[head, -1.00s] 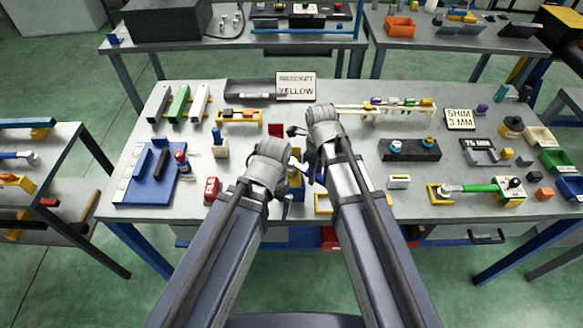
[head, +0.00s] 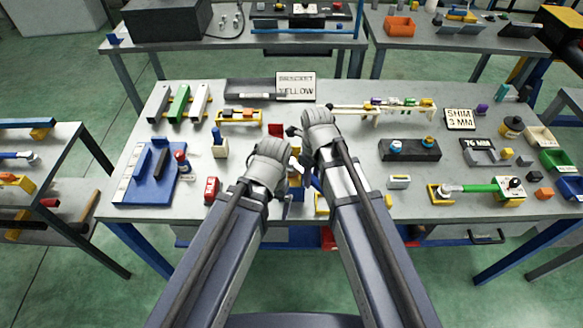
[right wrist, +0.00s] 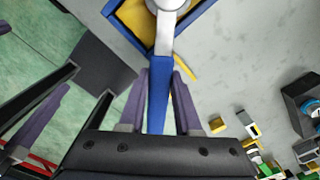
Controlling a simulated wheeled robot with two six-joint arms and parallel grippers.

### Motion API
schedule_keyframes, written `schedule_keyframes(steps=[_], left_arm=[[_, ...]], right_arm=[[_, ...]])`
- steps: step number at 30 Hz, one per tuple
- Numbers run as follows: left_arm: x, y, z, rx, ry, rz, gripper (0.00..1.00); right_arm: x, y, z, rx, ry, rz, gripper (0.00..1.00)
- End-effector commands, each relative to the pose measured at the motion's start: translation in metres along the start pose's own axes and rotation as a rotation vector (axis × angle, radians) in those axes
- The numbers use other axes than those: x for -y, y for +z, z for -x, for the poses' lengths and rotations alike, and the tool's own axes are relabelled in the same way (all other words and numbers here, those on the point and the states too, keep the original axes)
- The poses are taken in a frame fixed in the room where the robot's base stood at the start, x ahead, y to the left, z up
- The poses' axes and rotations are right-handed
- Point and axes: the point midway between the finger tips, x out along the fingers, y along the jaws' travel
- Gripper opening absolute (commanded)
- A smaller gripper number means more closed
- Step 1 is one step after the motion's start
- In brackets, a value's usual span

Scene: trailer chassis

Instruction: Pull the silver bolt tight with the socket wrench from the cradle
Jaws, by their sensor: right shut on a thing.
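My right gripper (head: 305,136) is over the front middle of the table. In the right wrist view its purple fingers (right wrist: 160,78) are shut on the blue handle of a socket wrench (right wrist: 158,98). The wrench's silver shaft and round head reach to the top edge, over a blue frame (right wrist: 130,42) with a yellow inside. The silver bolt is not visible; the head and picture edge may hide it. My left gripper (head: 291,173) is beside the right one, near the same spot; its fingers are too hidden to judge. I cannot make out the cradle clearly.
A red block (head: 212,188) and a blue tray (head: 128,189) are left of my arms.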

Motion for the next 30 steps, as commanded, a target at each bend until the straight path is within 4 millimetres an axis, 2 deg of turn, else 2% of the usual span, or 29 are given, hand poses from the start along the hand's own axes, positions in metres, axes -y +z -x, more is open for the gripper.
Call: schedule_keyframes(steps=[30], left_arm=[[0.0002, 0.0001, 0.0013, 0.0, 0.0, 0.0, 1.0]], right_arm=[[0.0042, 0.0001, 0.0014, 0.0, 0.0, 0.044, 0.0]])
